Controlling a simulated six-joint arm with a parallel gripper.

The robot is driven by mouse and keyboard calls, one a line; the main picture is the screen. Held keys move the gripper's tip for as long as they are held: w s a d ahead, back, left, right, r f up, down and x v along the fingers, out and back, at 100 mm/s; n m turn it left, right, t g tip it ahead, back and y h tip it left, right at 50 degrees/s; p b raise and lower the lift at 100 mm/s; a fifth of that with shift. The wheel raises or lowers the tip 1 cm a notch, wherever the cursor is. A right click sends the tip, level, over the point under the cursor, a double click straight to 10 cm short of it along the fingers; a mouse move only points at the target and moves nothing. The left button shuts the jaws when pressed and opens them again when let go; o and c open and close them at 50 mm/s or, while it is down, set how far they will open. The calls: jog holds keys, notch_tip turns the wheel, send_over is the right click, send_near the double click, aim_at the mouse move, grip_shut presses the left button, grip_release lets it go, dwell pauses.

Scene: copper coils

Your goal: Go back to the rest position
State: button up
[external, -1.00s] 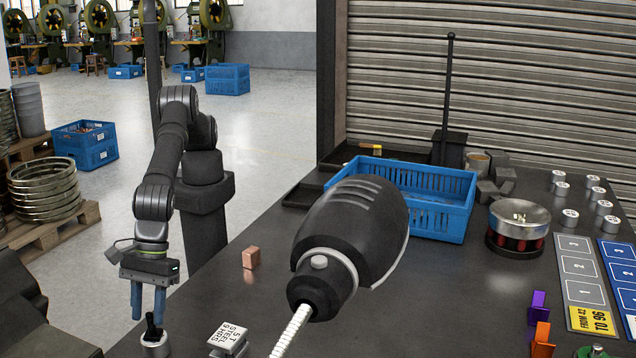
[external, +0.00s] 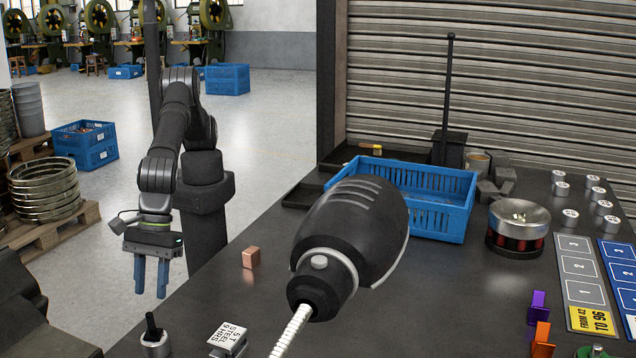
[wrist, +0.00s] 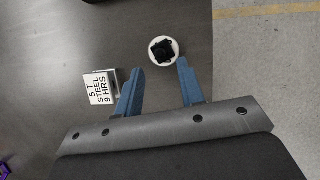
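My gripper (external: 152,275) has two blue fingers that point down and stand apart with nothing between them. It hangs in the air above the table's left edge. Below it, a small white cup-like holder with a black upright piece (external: 154,340) stands on the dark table (external: 400,300). In the wrist view that holder (wrist: 163,51) lies just beyond the two fingertips (wrist: 160,70), clear of both.
A silver block with printed text (external: 228,338) and a copper cube (external: 251,257) sit on the table nearby. A blue crate (external: 440,215) stands at the back. A large black tool-like object (external: 350,230) fills the foreground.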

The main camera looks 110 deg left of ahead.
aim_at(149, 313)
jog(key=x, duration=0.6)
jog(key=shift+f, duration=0.4)
jog(key=shift+d+r, duration=0.2)
jog(key=shift+r, duration=0.05)
notch_tip(149, 313, up, 4)
jog(key=shift+f, duration=0.15)
jog(key=s+r, duration=0.7)
jog(key=s, duration=0.4)
jog(key=w+a+f+m, duration=0.1)
jog(key=w+a, duration=0.2)
jog(key=a, duration=0.8)
jog(key=w+a, duration=0.2)
jog(key=a, duration=0.9)
jog(key=s+a+f, duration=0.1)
jog(key=s+a, duration=0.1)
jog(key=a, duration=0.8)
jog(key=s+a+f+m, duration=0.1)
jog(key=s+a+f, duration=0.1)
jog(key=a, duration=0.8)
jog(key=shift+a+f+g, duration=0.2)
jog(key=shift+a+g, duration=0.05)
jog(key=shift+g, duration=0.15)
jog(key=shift+s, duration=0.1)
